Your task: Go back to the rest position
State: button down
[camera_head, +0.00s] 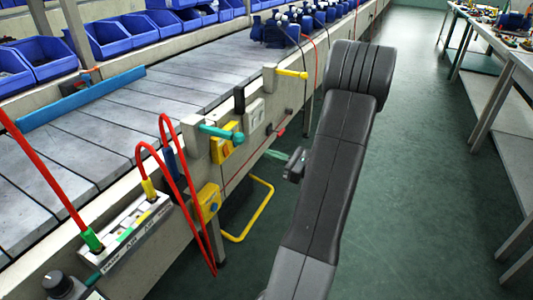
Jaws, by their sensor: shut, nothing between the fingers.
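My arm (325,190) rises from the bottom centre of the head view to a thick ribbed dark joint at upper centre, over the aisle beside the conveyor. My gripper (294,164) shows only in part, as a small dark piece jutting out to the left from behind the arm. It is shut and holds nothing. It is apart from the conveyor's side, over the green floor. The rest of the gripper and the wrist are hidden behind the arm.
The conveyor (130,120) runs along the left, with blue pumps (285,28) at its far end. Red cables (180,180) loop above its edge, and a yellow bar (255,215) juts out low. Blue bins (110,38) stand behind. Benches (490,75) line the right. The aisle floor (425,190) is clear.

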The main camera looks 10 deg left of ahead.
jog(key=shift+a, duration=0.1)
jog(key=w+a+f+b, duration=0.2)
jog(key=w+a+b, duration=0.1)
jog(key=a, duration=0.5)
jog(key=s+d+f+y, duration=0.1)
jog(key=s+d+f, duration=0.1)
jog(key=d, duration=0.4)
jog(key=shift+s+d+f+t, duration=0.25)
jog(key=shift+d+f+t, duration=0.05)
jog(key=shift+f, duration=0.45)
jog(key=shift+a+b, duration=0.15)
jog(key=shift+b, duration=0.15)
